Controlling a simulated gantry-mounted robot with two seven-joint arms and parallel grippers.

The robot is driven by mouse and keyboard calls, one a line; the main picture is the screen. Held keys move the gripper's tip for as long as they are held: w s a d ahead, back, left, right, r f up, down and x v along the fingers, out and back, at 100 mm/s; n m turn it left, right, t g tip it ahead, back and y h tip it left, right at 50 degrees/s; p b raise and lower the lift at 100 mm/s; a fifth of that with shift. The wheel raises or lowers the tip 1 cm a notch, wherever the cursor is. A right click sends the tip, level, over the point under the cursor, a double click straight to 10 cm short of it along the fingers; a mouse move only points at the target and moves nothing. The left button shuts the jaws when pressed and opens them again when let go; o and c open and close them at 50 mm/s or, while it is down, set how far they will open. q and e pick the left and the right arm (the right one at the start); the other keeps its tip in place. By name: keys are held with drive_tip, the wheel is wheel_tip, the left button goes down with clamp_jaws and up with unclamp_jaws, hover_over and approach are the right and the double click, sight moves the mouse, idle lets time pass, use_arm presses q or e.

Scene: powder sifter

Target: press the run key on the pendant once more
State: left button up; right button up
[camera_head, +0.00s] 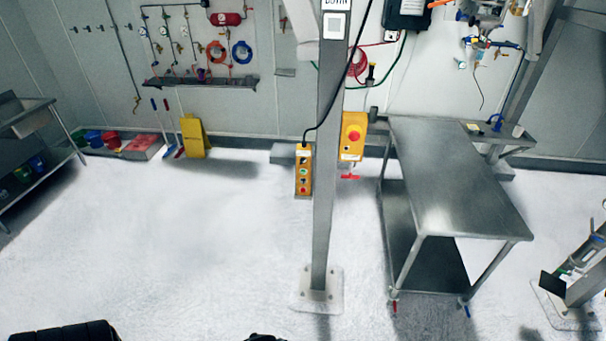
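The yellow pendant (304,170) hangs upright on a black cable, just left of the grey steel column. Its face carries a vertical row of small keys, including a green one and a red one. The key labels are too small to read, so I cannot tell which is the run key. Neither of my grippers can be made out. Only dark shapes cut off by the bottom edge show, at the left corner and near the middle, well apart from the pendant in the picture.
The steel column (325,200) stands beside the pendant. A yellow box with a red mushroom button (353,133) is at its right. A steel table (440,180) stands further right. A yellow floor sign (194,137) is by the back wall. The floor at left centre is clear.

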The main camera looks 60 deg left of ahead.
use_arm(q)
clamp_jaws()
idle(1.5)
